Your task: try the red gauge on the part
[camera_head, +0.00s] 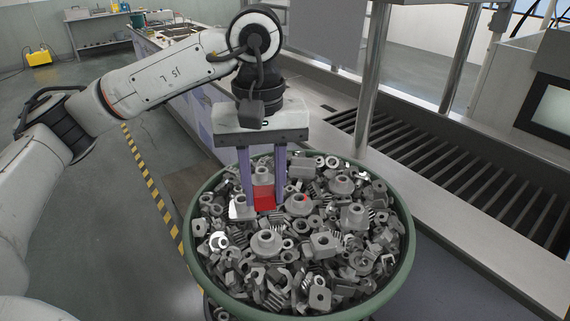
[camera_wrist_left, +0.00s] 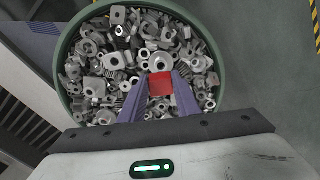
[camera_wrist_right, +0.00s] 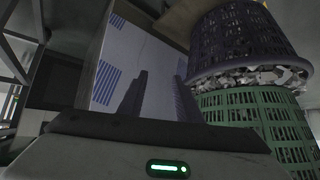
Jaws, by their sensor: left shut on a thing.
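The red gauge (camera_head: 264,199) is a small red block between the fingertips of my left gripper (camera_head: 264,203). That gripper is shut on it, low over the basket's heap. The gauge also shows in the left wrist view (camera_wrist_left: 160,89). Grey metal parts (camera_head: 323,243) surround it, several with round bosses and holes. I cannot tell which one is the part, or whether the gauge touches one. A small red spot shows on a bossed part (camera_head: 301,203) just right of the gauge. My right gripper (camera_wrist_right: 161,80) shows only in its own wrist view, its dark fingers apart and empty.
The round green basket (camera_head: 401,272) has a raised rim around the gripper. A metal counter with a slatted grate (camera_head: 450,165) and an upright post (camera_head: 372,75) stand to the right. The right wrist view shows a dark basket (camera_wrist_right: 240,40) above a green one (camera_wrist_right: 255,120).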

